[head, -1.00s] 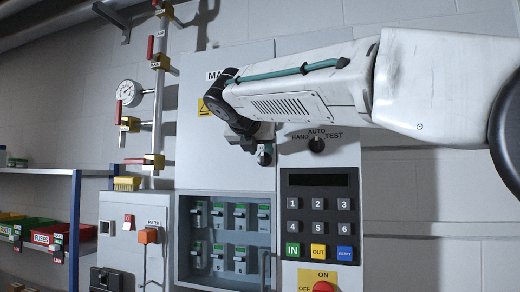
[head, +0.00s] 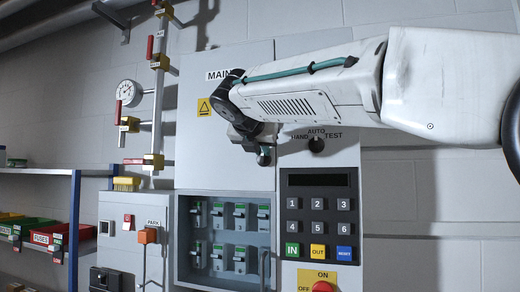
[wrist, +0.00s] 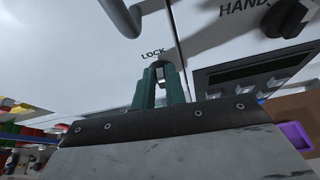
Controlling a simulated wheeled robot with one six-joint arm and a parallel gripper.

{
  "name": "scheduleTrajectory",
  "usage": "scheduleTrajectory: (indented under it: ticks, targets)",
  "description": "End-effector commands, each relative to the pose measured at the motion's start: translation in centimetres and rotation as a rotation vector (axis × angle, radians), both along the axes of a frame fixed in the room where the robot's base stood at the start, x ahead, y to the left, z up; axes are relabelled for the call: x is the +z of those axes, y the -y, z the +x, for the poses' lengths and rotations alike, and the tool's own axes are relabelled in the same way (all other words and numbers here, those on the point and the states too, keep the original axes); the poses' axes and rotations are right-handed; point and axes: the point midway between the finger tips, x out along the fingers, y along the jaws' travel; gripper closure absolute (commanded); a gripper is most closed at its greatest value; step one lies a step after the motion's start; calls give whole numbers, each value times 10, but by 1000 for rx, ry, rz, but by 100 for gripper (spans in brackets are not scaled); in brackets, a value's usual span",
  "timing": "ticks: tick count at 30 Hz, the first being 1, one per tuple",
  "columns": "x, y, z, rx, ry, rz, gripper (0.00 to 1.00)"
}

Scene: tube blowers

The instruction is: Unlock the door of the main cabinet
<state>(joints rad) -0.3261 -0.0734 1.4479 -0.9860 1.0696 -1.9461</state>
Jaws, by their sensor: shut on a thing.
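The main cabinet's grey door (head: 222,152) carries the label MAIN and a yellow warning sign and looks closed. My gripper (head: 264,156) is at the door's right edge in the head view, partly hidden by my wrist. In the wrist view the green fingers of my gripper (wrist: 161,78) are at the lock (wrist: 160,70), just below the word LOCK. They are shut on its small part, which is mostly hidden between the fingertips. A grey bar handle (wrist: 121,14) is on the door up and left of them.
A keypad panel (head: 319,215) with a dark display and a HAND/AUTO/TEST knob (head: 316,144) are right of the door. Below the door is a recess with several breakers (head: 240,213). A pipe with a gauge (head: 129,92) stands at left.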

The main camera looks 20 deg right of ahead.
Motion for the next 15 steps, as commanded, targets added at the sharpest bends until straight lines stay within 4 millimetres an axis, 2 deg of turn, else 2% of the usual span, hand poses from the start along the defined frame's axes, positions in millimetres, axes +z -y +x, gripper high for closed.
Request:
scheduleTrajectory:
  ticks: [15]
  targets:
    - [-4, 11, -8, 0, 267, 368, 100]
